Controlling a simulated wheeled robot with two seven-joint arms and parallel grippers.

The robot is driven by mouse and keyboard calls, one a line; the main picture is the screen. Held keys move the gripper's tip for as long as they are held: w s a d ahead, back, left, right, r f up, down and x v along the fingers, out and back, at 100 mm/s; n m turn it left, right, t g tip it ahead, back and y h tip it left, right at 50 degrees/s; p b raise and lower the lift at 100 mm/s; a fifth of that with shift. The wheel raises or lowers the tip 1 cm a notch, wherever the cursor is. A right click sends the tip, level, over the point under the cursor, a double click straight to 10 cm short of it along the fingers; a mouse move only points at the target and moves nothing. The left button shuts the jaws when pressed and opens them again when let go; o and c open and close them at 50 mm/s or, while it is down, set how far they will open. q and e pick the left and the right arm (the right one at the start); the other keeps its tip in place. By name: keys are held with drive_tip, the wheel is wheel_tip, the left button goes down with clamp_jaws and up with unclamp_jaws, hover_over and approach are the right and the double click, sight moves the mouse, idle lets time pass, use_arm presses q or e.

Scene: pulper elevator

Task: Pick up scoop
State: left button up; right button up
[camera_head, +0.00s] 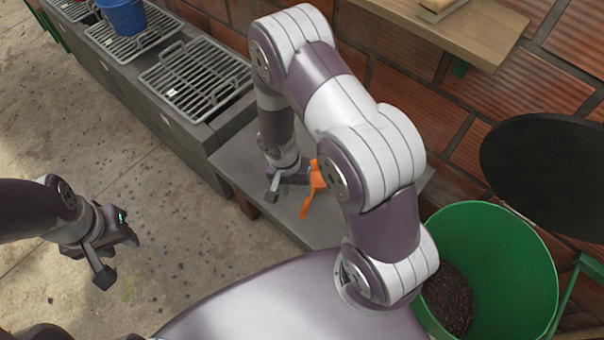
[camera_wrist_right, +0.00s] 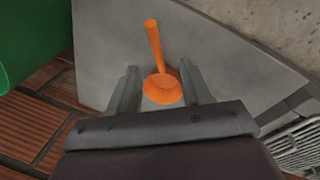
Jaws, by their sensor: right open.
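The orange scoop (camera_head: 311,190) is on the grey slab (camera_head: 240,165) beside the grills, partly hidden by my right arm in the head view. In the right wrist view the scoop (camera_wrist_right: 160,75) lies with its handle pointing away and its wider end near the fingertips. My right gripper (camera_head: 288,183) is over the slab at the scoop. In the wrist view its fingers (camera_wrist_right: 160,87) are spread, one on each side of the scoop's wider end, with gaps visible. My left gripper (camera_head: 112,257) hangs over the bare floor at the left, its fingers apart and nothing visible between them.
A green bucket (camera_head: 510,255) with dark material stands right of the slab, near a black round disc (camera_head: 548,165). Metal grills (camera_head: 195,75) and a blue bucket (camera_head: 122,15) are at the upper left. A wooden shelf (camera_head: 480,30) juts from the brick wall. The floor at left is clear.

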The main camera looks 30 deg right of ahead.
sight(305, 205)
drive_tip(key=f+b, duration=0.1)
drive_tip(key=f, duration=0.3)
drive_tip(key=s+d+f+b, duration=0.1)
drive_tip(key=f+b, duration=0.1)
drive_tip(key=f, duration=0.2)
drive_tip(key=d+f+b, duration=0.1)
drive_tip(key=f, duration=0.3)
drive_tip(key=shift+s+d+f+b, duration=0.15)
drive_tip(key=shift+s+f+b, duration=0.05)
drive_tip(key=shift+s+b, duration=0.2)
clamp_jaws()
